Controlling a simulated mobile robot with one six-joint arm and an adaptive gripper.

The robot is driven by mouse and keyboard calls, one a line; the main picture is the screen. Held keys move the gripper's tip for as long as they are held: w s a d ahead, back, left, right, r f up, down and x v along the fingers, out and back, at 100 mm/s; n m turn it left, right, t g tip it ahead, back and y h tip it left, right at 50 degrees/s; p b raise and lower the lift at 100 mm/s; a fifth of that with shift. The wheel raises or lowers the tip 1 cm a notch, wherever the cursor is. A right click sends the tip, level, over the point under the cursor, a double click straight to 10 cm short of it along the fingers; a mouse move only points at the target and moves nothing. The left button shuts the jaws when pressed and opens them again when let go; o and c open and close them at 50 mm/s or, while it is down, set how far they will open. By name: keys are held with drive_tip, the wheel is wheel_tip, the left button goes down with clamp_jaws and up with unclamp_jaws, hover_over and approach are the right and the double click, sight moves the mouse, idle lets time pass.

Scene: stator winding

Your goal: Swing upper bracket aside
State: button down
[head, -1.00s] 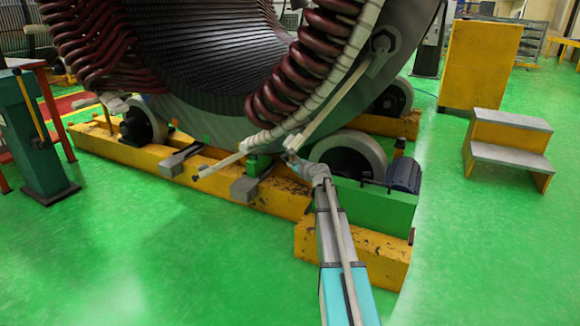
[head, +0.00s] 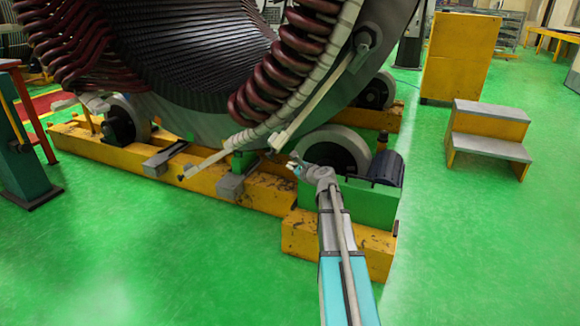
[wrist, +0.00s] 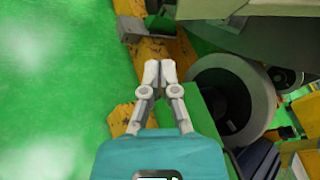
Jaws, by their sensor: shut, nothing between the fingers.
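The upper bracket (head: 322,98) is a pale straight bar that slants down-left from a bolted pivot on the stator rim to a free lower end. A second, lower pale bar (head: 212,161) slants down-left above the yellow base. My gripper (head: 292,165) is just below and right of the upper bracket's lower end, apparently apart from it. In the wrist view my gripper (wrist: 160,70) has its two fingertips together with nothing between them. I cannot clearly make out the upper bracket in the wrist view.
The stator (head: 200,60) with dark red coils (head: 265,100) rests on rollers (head: 335,150) over a yellow base (head: 260,190). A green block and motor (head: 386,168) stand right of my gripper. Yellow steps (head: 490,135) stand farther right. Green floor is clear in front.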

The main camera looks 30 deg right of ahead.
idle(0.3)
drive_tip(key=s+a+f+n+g+y+p, duration=0.2)
drive_tip(key=s+a+n+g, duration=0.2)
drive_tip(key=a+n, duration=0.5)
drive_tip(key=s+a+f+n+g+y+p, duration=0.1)
drive_tip(key=s+a+f+n+g+p, duration=0.3)
drive_tip(key=a, duration=0.9)
drive_tip(key=s+a+n+g+h+p, duration=0.25)
drive_tip(key=s+a+n+g, duration=0.2)
drive_tip(key=s+n, duration=0.4)
drive_tip(key=s+a+n+g+h+p, duration=0.1)
drive_tip(key=s+a+n+g+h, duration=0.35)
drive_tip(key=s, duration=0.65)
wheel_tip(320, 180, up, 37)
drive_tip(key=n+t+y+p, duration=0.1)
drive_tip(key=y+p, duration=0.1)
drive_tip(key=p, duration=3.4)
drive_tip(key=shift+r+n+t+p, duration=0.2)
drive_tip(key=shift+n+t+p, duration=0.1)
drive_tip(key=shift+p, duration=0.1)
drive_tip(key=shift+s, duration=0.1)
